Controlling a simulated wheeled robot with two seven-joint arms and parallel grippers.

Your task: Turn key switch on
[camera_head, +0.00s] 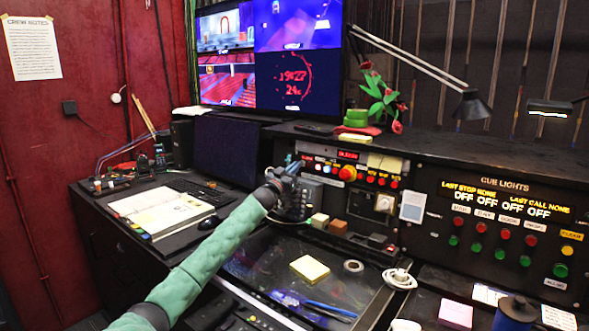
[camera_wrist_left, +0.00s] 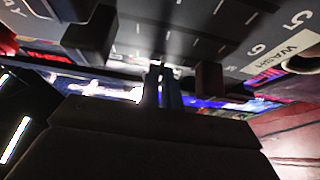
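A pale square plate with a round centre (camera_head: 384,203) is on the front of the desk console; it may be the key switch, but it is too small to tell. My left gripper (camera_head: 292,168) is in front of the console's left part, left of that plate and apart from it. In the left wrist view its two fingers (camera_wrist_left: 162,86) stand close together, with nothing visible held between them. Sliders and a "WASH" label (camera_wrist_left: 283,56) show above them there. No key switch can be made out in the wrist view. My right gripper is not in view.
The cue lights panel (camera_head: 505,225) with red and green buttons is at right. A yellow note pad (camera_head: 310,268), tape roll (camera_head: 353,266) and blue-handled tool (camera_head: 315,303) lie on the desk. An open book (camera_head: 158,210) is at left; a desk lamp (camera_head: 472,105) overhangs the console.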

